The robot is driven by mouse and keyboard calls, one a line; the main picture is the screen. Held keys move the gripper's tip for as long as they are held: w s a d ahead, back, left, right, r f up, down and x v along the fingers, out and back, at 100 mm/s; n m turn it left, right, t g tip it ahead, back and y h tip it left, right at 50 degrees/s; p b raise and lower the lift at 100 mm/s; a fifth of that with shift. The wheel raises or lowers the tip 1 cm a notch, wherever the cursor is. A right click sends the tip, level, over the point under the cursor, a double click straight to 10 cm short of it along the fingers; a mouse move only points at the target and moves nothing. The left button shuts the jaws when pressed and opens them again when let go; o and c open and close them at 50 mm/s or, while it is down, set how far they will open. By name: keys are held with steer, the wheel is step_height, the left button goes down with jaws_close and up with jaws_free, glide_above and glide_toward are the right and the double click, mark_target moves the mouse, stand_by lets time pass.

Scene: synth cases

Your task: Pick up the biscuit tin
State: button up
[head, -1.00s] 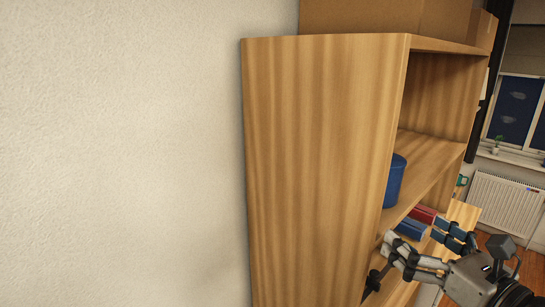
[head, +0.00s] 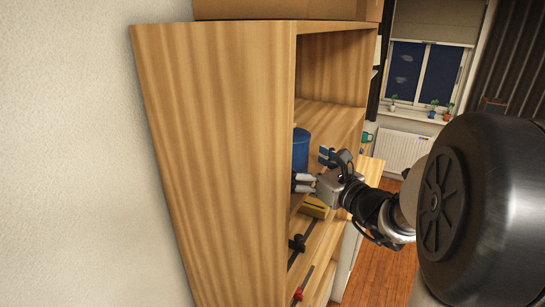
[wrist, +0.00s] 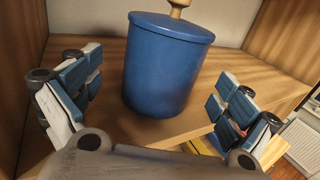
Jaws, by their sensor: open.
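The biscuit tin is a blue cylinder (wrist: 165,72) with a blue lid and a pale wooden knob. It stands upright on a wooden shelf board (wrist: 185,125). In the head view the tin (head: 300,150) shows partly behind the bookcase's side panel. My gripper (head: 316,169) is at the shelf's open front, beside the tin. In the wrist view my open gripper (wrist: 157,88) has one finger at the left and one at the right, with the tin ahead between them. Nothing is held, and no contact with the tin shows.
The tall wooden bookcase (head: 215,130) has a cardboard box (head: 275,10) on top. A yellow object (head: 314,207) and tools (head: 297,243) lie on lower shelves. A shelf wall stands left of the tin in the wrist view. A radiator (head: 402,150) and window are beyond.

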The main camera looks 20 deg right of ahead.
steer(key=w, duration=0.3)
steer(key=w+p, duration=0.1)
steer(key=w, duration=0.1)
steer(key=shift+w+a+f, duration=0.1)
steer(key=shift+a+f, duration=0.05)
steer(key=shift+a, duration=0.1)
steer(key=shift+c, duration=0.3)
steer(key=c, duration=1.3)
